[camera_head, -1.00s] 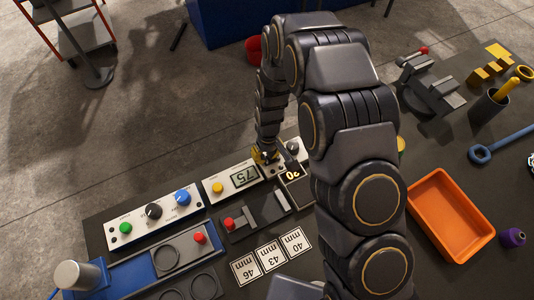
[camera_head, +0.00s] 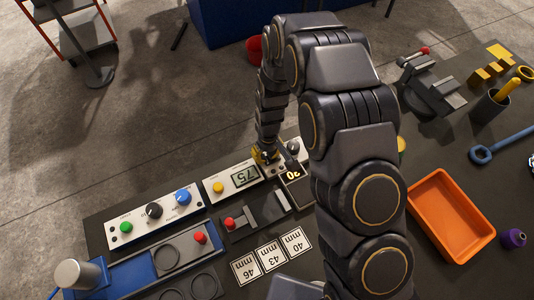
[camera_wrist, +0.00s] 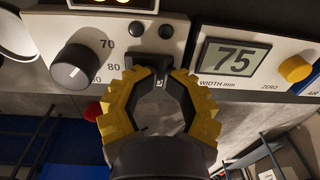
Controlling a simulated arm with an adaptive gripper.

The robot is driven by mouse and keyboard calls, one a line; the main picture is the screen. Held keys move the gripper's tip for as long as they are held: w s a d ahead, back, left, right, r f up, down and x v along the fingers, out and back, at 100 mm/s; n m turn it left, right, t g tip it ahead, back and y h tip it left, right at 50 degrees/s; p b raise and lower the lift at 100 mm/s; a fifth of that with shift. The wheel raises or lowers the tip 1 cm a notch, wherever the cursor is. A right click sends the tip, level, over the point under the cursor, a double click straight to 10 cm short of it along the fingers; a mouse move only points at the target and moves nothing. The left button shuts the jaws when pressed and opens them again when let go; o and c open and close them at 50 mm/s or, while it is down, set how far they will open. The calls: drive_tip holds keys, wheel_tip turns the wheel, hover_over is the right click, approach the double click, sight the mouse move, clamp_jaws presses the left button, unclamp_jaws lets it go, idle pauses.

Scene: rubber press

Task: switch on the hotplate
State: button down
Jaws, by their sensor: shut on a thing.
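The hotplate's pale front panel (camera_head: 273,172) shows in the head view, partly behind my arm. Its amber digits (camera_head: 292,176) are lit. In the wrist view the panel (camera_wrist: 122,46) carries a grey knob (camera_wrist: 75,67) with a scale beside it and a small dark switch (camera_wrist: 152,62). My gripper (camera_wrist: 153,77) has yellow ridged fingers; their tips are closed together on the dark switch. The tips hide part of the switch, so its exact position is unclear. In the head view my gripper (camera_head: 265,156) is small, at the panel.
A width gauge box (camera_head: 232,181) reading 75 stands beside the hotplate. A panel with green, black and blue controls (camera_head: 155,213) is farther left. An orange tray (camera_head: 419,207) is right of my arm. Number cards (camera_head: 270,255) lie in front.

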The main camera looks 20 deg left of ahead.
drive_tip(key=shift+s+d+f, duration=0.1)
drive_tip(key=shift+s+f, duration=0.35)
drive_tip(key=shift+w+d+r, duration=0.25)
drive_tip(key=shift+w+d, duration=0.4)
drive_tip(key=shift+d, duration=0.1)
wheel_tip(320, 180, up, 14)
drive_tip(key=shift+w+a+r, duration=0.2)
drive_tip(key=shift+w+r, duration=0.05)
drive_tip(key=shift+w, duration=0.05)
